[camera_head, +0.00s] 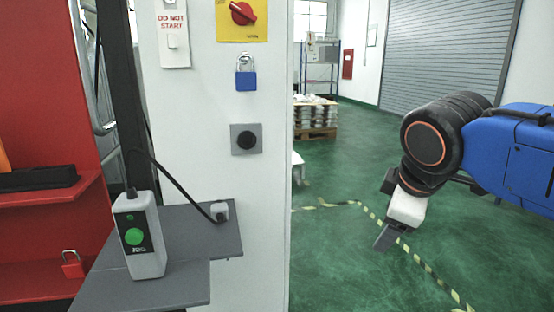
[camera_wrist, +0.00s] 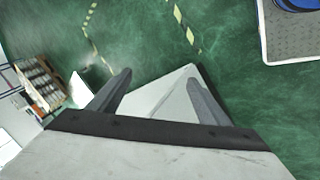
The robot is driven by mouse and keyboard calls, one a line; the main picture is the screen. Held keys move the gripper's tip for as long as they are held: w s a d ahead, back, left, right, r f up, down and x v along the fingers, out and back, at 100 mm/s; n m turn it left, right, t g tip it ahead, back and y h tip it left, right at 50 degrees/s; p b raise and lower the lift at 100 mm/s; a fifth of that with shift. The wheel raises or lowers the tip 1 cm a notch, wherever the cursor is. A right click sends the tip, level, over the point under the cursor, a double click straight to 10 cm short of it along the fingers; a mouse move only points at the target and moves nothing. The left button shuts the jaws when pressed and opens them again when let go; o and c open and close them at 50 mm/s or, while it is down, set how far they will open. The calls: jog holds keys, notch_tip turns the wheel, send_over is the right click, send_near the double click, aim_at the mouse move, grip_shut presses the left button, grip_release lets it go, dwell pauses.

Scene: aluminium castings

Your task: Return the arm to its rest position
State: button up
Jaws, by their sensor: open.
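My gripper (camera_head: 385,238) hangs at the right of the head view at the end of my blue and black arm, pointing down over the green floor. In the wrist view its two dark fingers (camera_wrist: 160,92) stand apart with nothing held between them. Pale surface shows between the fingers. The gripper is clear of the white cabinet and the grey shelf to its left.
A white cabinet (camera_head: 190,150) bears a blue padlock (camera_head: 246,80) and a red rotary switch (camera_head: 242,13). A grey pendant with a green button (camera_head: 138,245) stands on the grey shelf (camera_head: 225,240). A red padlock (camera_head: 72,264) is at left. Open floor (camera_head: 340,260) lies around the gripper.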

jog(key=s+d+f+m, duration=0.3)
jog(key=s+f+m, duration=0.2)
jog(key=f, duration=0.3)
jog(key=s+d+f+m+g, duration=0.1)
jog(key=s+d+f+m, duration=0.2)
jog(key=f, duration=0.6)
jog(key=s+m, duration=0.2)
jog(key=m, duration=0.1)
jog(key=shift+d+m+y, duration=0.25)
jog(key=shift+m+y, duration=0.05)
jog(key=shift+m, duration=0.1)
